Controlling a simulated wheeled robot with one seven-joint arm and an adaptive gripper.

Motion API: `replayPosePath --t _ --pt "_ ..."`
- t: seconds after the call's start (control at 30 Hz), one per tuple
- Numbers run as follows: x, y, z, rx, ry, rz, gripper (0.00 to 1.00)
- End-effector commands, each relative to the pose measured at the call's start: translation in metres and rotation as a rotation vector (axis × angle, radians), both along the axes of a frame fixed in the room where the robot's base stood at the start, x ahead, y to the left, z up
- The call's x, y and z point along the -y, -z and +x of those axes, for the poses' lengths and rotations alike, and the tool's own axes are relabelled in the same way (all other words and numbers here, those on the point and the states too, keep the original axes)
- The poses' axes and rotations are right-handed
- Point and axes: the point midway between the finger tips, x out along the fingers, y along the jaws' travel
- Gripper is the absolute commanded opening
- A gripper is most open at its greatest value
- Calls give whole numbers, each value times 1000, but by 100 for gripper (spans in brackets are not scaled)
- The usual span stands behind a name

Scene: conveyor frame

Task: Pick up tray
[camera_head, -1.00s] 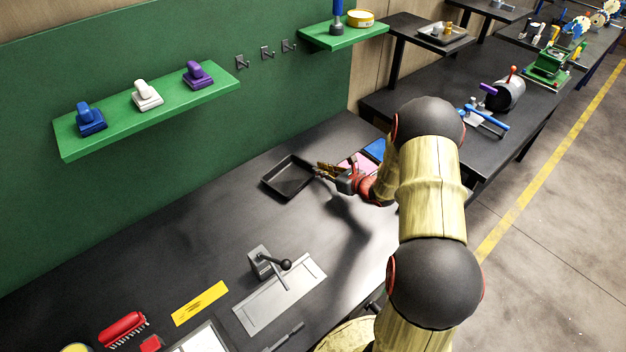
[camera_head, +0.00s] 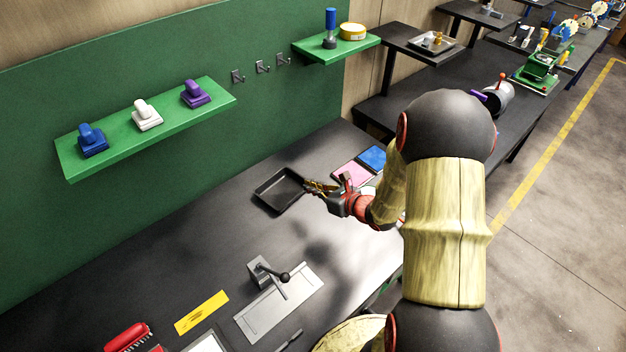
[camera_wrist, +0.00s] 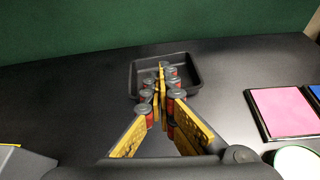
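The tray (camera_head: 268,204) is a shallow black rectangular pan on the dark bench, near the green wall panel. In the wrist view the tray (camera_wrist: 190,62) lies straight ahead, with its near rim partly hidden behind my fingers. My gripper (camera_head: 306,186) is at the tray's right side in the head view, its yellow fingers pointing at it. In the wrist view my gripper (camera_wrist: 159,76) has its fingertips close together, overlapping the tray's interior. Nothing shows between the tips. I cannot tell whether they touch the tray.
A pink pad (camera_head: 352,173) and a blue pad (camera_head: 373,158) lie right of the tray. A lever press (camera_head: 266,272) with a grey plate (camera_head: 280,303) and a yellow strip (camera_head: 202,312) lie nearer. A green shelf (camera_head: 110,150) holds stamps above. Bench left of the tray is clear.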

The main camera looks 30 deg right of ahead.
Motion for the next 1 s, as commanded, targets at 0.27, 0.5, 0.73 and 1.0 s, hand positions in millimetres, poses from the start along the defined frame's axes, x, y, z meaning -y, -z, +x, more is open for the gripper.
replayPosePath --t 0.27,0.5,0.73,1.0 --pt "-14 -10 -17 -1 1 0 0" --pt "-15 -10 -18 0 1 0 0" --pt "-14 -11 -18 1 1 0 8" --pt "-14 -11 -18 1 1 0 23"
